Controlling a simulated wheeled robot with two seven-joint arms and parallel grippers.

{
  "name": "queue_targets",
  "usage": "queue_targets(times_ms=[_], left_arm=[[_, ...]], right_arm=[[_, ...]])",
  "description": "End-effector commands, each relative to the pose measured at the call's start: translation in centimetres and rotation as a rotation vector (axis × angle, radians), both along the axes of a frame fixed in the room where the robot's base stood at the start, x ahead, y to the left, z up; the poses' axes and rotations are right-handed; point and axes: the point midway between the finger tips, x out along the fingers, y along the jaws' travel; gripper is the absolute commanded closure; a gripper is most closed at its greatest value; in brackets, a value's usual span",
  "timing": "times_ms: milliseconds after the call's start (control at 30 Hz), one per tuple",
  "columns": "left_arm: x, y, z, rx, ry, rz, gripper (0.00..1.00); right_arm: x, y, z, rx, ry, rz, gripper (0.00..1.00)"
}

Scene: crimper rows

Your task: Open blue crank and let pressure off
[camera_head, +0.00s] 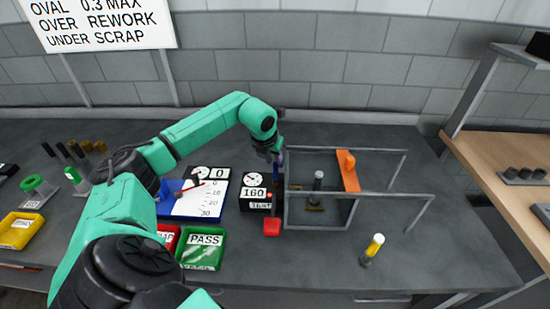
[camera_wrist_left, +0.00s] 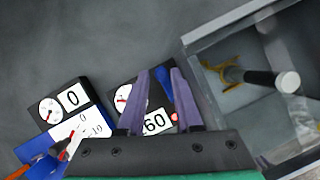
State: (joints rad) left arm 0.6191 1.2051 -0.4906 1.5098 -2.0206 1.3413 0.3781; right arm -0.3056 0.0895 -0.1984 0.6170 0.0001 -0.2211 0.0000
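The black gauge box reading 160 (camera_head: 255,206) stands on the bench in the head view, with a round dial on it. It also shows in the left wrist view (camera_wrist_left: 157,122), partly hidden by my fingers. A blue part, seemingly the blue crank (camera_wrist_left: 164,84), shows between my fingertips in the wrist view. My left gripper (camera_head: 277,157) is above the right side of the gauge box, and its two purple fingers (camera_wrist_left: 160,74) are apart. I cannot tell whether they touch the blue part. In the head view the crank is not clearly distinguishable from the fingers. My right gripper is not in view.
A grey frame (camera_head: 320,227) with an orange bar (camera_head: 348,171) stands close right of the gripper. A second gauge reading 0 (camera_head: 215,173), a blue board (camera_head: 165,208), a red block (camera_head: 271,227) and a green PASS tray (camera_head: 218,262) are nearby. The bench's front right is mostly clear.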

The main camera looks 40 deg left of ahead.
Motion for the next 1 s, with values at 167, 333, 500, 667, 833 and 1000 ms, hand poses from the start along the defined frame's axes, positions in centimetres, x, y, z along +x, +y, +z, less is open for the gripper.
queue_targets(times_ms=[167, 333, 500, 667, 833, 1000], left_arm=[[0.6, 0.1, -1.5, 0.000, 0.000, 0.000, 0.66], [0.7, 0.2, -1.7, 0.001, -0.001, -0.001, 0.66], [0.6, 0.2, -1.6, 0.001, -0.001, -0.001, 1.00], [0.6, 0.2, -1.6, 0.001, -0.001, 0.000, 1.00], [0.6, 0.2, -1.6, 0.002, -0.002, 0.020, 1.00], [0.5, 0.4, -1.7, 0.002, -0.002, 0.081, 1.00]], right_arm=[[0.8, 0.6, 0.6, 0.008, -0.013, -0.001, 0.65], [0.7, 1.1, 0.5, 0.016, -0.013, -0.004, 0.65], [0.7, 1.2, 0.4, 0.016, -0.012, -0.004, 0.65], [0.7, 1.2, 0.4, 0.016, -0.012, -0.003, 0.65], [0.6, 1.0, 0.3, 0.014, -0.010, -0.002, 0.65], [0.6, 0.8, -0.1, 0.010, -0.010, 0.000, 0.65]])
